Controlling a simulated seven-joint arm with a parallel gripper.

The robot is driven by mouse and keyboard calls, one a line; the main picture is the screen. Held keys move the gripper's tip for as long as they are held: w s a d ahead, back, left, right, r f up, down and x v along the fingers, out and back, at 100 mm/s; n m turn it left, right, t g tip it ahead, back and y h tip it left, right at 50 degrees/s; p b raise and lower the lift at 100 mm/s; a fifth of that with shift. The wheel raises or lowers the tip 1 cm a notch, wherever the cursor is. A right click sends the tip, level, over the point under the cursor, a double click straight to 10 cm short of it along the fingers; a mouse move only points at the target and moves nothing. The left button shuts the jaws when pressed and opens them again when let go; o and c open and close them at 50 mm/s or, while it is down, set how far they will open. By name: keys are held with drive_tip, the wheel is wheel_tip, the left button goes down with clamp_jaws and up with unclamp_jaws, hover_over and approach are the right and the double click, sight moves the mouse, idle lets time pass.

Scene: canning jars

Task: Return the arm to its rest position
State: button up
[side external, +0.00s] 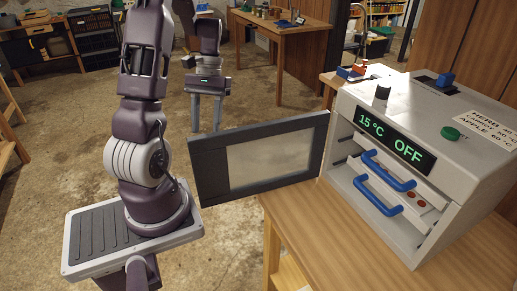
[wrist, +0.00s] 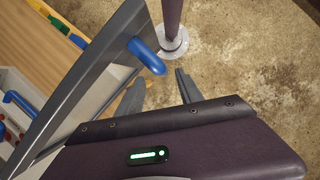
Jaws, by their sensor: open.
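My gripper (side external: 206,128) hangs with its two fingers pointing down, apart and with nothing between them. In the side view it appears above and behind the open door (side external: 265,150) of the grey machine.
The grey machine (side external: 465,185) stands on a wooden table (side external: 300,225), its display reading 15 °C OFF. Two trays with blue handles (side external: 385,171) sit inside. Brown floor (side external: 230,250) is clear left of the table. A workbench (side external: 285,30) stands behind.

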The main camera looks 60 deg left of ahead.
drive_tip(key=w+d+r+m+t+y, duration=0.2)
drive_tip(key=w+d+r+m, duration=0.15)
drive_tip(key=d+r, duration=0.4)
drive_tip(key=s+d+r+m+t, duration=0.2)
drive_tip(key=d+r+m+t, duration=0.1)
drive_tip(key=d, duration=0.6)
drive_tip(key=s+d+r+m+t+y, duration=0.1)
drive_tip(key=s+d+r+m+t, duration=0.2)
drive_tip(key=d, duration=0.6)
drive_tip(key=shift+s+r+m, duration=0.15)
drive_tip(key=shift+s+m, duration=0.2)
drive_tip(key=shift+a, duration=0.1)
drive_tip(key=shift+c, duration=0.3)
